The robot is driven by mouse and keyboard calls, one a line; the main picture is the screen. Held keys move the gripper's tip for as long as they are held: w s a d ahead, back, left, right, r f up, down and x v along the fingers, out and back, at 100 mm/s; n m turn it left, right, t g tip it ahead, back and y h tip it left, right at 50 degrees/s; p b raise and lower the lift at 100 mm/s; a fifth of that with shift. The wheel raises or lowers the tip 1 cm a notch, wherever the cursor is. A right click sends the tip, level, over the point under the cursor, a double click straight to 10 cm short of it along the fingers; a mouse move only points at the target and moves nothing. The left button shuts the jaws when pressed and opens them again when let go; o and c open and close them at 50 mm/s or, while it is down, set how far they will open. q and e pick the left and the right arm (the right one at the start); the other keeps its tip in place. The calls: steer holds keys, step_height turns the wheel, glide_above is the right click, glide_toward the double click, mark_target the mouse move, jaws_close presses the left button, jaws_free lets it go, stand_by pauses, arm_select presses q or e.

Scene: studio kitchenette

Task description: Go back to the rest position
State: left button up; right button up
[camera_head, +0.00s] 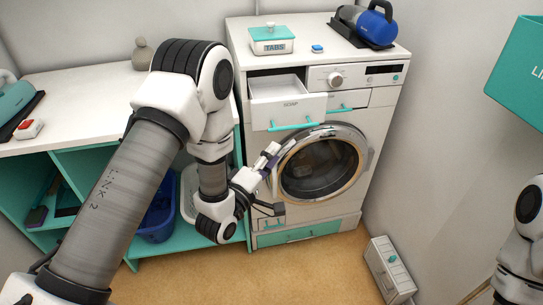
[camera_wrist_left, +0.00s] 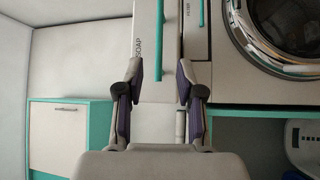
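My left gripper (camera_head: 268,160) is in front of the washing machine (camera_head: 382,135), just below and left of the soap drawer's handle in the head view. In the left wrist view its fingers (camera_wrist_left: 160,76) stand apart with nothing gripped between them. The white soap drawer (camera_head: 284,107) is pulled out, and its inside looks empty. Its teal handle (camera_head: 297,126) runs across the front; the drawer front (camera_wrist_left: 147,40) shows sideways beyond the fingers in the left wrist view. Part of my right arm shows at the right edge of the head view; its gripper is outside the frame.
A TABS box (camera_head: 272,40), a small blue block (camera_head: 317,49) and a blue appliance (camera_head: 374,24) stand on the washer. Its round door (camera_head: 318,168) is shut. A white counter (camera_head: 80,100) is left. A grey-white box (camera_head: 390,268) lies on the floor, right.

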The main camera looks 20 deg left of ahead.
stand_by(0.3)
arm_select(q)
steer(key=s+a+f+m+g+y, duration=0.1)
steer(key=s+f+g, duration=0.45)
steer(key=f, duration=0.55)
steer(key=s+a+f+m+g+y, duration=0.15)
steer(key=s+f+g, duration=0.25)
steer(key=s+f, duration=0.45)
steer(key=s+f+m+g, duration=0.4)
steer(key=s+m+g, duration=0.1)
steer(key=s, duration=0.4)
steer(key=s+a+f+m+g+y, duration=0.1)
steer(key=s+f+m+g, duration=0.4)
steer(key=s, duration=0.4)
steer(key=shift+s+m, duration=0.2)
steer(key=shift+m, duration=0.35)
